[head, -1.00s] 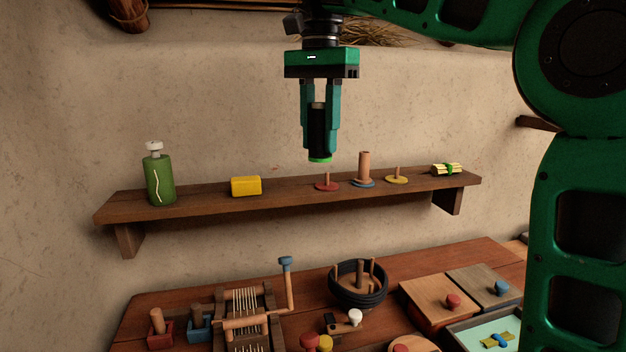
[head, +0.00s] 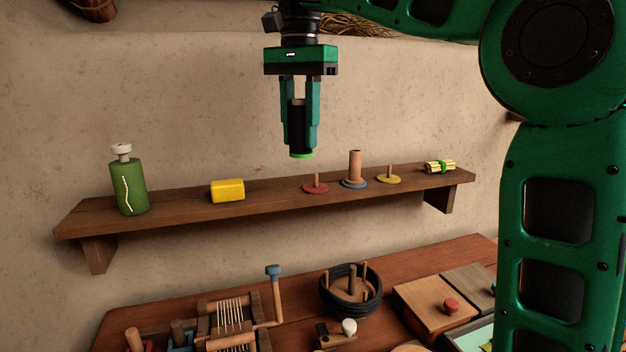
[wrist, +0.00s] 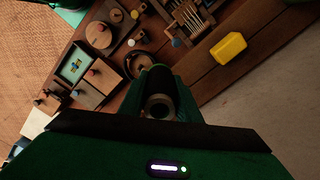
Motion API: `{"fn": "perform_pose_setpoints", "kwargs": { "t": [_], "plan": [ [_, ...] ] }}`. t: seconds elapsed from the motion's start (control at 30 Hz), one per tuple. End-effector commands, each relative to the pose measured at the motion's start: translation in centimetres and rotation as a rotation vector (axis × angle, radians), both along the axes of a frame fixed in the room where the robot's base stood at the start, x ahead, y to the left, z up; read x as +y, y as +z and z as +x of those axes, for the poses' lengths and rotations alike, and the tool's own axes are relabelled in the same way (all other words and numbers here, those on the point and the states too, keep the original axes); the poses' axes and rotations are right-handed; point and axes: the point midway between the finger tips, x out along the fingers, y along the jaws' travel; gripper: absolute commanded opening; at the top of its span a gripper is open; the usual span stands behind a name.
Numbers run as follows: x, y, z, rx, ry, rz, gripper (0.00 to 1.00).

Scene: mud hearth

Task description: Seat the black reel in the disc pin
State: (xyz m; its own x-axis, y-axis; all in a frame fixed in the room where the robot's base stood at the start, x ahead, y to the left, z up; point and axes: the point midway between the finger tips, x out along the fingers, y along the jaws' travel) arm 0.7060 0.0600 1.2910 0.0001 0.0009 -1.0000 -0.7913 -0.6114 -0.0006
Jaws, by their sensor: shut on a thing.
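My gripper (head: 300,145) is shut on the black reel (head: 298,119), a dark upright cylinder with a green lower rim. It hangs in the air above the wall shelf. In the wrist view the reel (wrist: 158,84) sits between the fingers, its hollow end towards the camera. On the shelf are a red disc (head: 316,189) with a thin bare pin, a blue disc (head: 353,184) carrying a brown wooden cylinder, and a yellow disc (head: 389,180) with a short bare pin. In the head view the reel appears above and slightly left of the red disc; its depth is unclear.
The shelf (head: 270,205) also holds a green bottle (head: 128,188), a yellow block (head: 227,191) and a yellow bundle with a green band (head: 440,167). Below, the table carries a black-rimmed round holder (head: 350,290), a stringed wooden frame (head: 228,318) and a knobbed box (head: 436,305).

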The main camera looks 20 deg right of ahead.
Motion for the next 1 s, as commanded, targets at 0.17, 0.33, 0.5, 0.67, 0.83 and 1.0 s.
{"fn": "perform_pose_setpoints", "kwargs": {
  "t": [0.17,0.33,0.5,0.67,0.83,1.0],
  "plan": [
    [-2.2,-2.2,2.9,0.004,-0.005,-0.002,0.05],
    [-4.1,-4.2,5.6,0.003,-0.006,-0.001,0.05],
    [-5.5,-5.7,7.7,0.003,-0.003,-0.001,0.05],
    [-6.0,-6.3,8.4,0.001,-0.001,-0.001,0.05],
    [-6.1,-8.3,8.4,0.004,-0.003,-0.001,0.05],
    [-6.1,-10.0,8.4,0.002,-0.001,-0.001,0.05]
  ]
}}
